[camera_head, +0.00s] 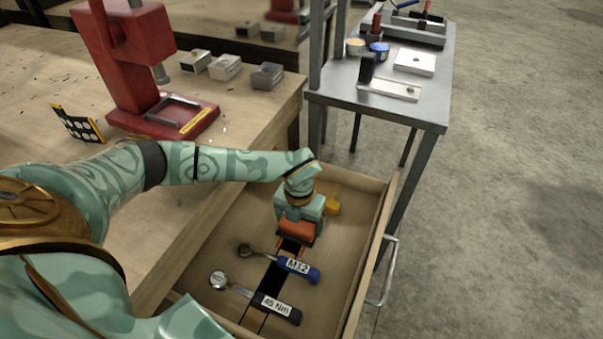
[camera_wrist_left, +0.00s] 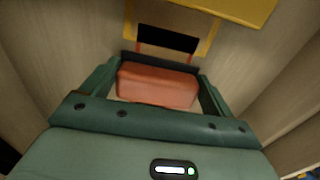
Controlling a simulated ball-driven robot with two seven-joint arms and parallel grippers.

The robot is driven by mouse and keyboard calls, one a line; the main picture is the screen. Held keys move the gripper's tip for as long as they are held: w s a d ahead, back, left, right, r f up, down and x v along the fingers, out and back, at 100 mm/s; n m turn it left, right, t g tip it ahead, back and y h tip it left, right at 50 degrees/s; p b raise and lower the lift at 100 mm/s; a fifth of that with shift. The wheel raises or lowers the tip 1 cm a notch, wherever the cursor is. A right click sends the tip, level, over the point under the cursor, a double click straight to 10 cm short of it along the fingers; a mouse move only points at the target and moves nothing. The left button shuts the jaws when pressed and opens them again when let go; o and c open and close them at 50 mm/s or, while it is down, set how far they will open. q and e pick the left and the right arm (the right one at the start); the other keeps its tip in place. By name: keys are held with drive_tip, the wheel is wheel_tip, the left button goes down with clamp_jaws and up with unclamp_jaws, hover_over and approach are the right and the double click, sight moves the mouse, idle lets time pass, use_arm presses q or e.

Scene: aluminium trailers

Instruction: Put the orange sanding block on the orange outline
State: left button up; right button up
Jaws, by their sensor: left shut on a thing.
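The orange sanding block (camera_head: 296,230) is in my left gripper (camera_head: 298,217), inside the open drawer. In the left wrist view the block (camera_wrist_left: 158,85) lies crosswise between the two fingers of the left gripper (camera_wrist_left: 158,92), which are shut on its ends. Whether it touches the drawer floor I cannot tell. Beyond the block, thin orange lines (camera_wrist_left: 137,46) show beside a black patch; they may be part of the orange outline, mostly hidden by the block. My right gripper is not in view.
The drawer (camera_head: 377,225) also holds a blue-handled tool (camera_head: 298,268), a black-handled tool marked 45 Nm (camera_head: 276,304) and a yellow thing (camera_head: 333,204) behind the gripper. A red press (camera_head: 130,60) stands on the workbench. A grey metal table (camera_head: 430,108) stands behind the drawer.

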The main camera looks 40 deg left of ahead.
use_arm(q)
drive_tip(key=shift+r, duration=0.1)
drive_tip(key=o, duration=0.9)
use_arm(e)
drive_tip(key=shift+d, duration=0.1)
use_arm(q)
wheel_tip(320, 180, up, 12)
drive_tip(key=p, duration=0.5)
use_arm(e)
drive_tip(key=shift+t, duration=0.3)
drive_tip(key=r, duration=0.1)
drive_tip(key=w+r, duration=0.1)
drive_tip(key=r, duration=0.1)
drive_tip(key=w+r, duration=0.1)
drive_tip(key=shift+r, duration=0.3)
